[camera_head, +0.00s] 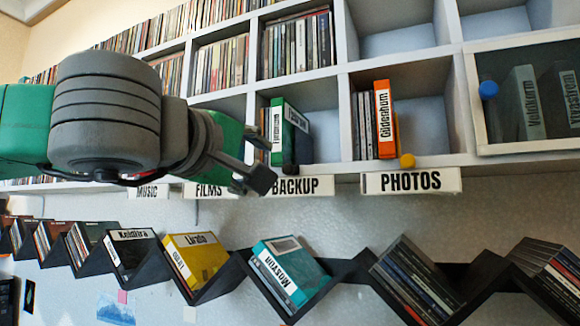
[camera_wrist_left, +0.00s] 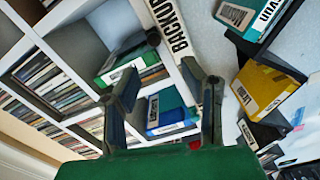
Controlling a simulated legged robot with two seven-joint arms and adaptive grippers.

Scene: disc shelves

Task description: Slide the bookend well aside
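A dark bookend with a black knob (camera_head: 290,169) is at the front of the compartment above the BACKUP label, beside a tilted green case (camera_head: 294,132). The dark bookend also shows in the left wrist view (camera_wrist_left: 130,43), with the green case (camera_wrist_left: 118,68) near it. Another bookend with a yellow knob (camera_head: 407,160) is at the PHOTOS compartment, right of an orange-spined case (camera_head: 384,118). My left gripper (camera_head: 256,184) is in front of the shelf, left of the black knob. In the wrist view its fingers (camera_wrist_left: 160,78) are apart with nothing held. My right gripper is out of view.
A blue knob (camera_head: 488,89) shows at the panelled compartment on the right. Label plates BACKUP (camera_head: 297,186) and PHOTOS (camera_head: 411,181) hang along the shelf's lower edge. A zigzag rack (camera_head: 345,270) holds cases below. A blue case (camera_wrist_left: 167,108) sits in the adjoining compartment.

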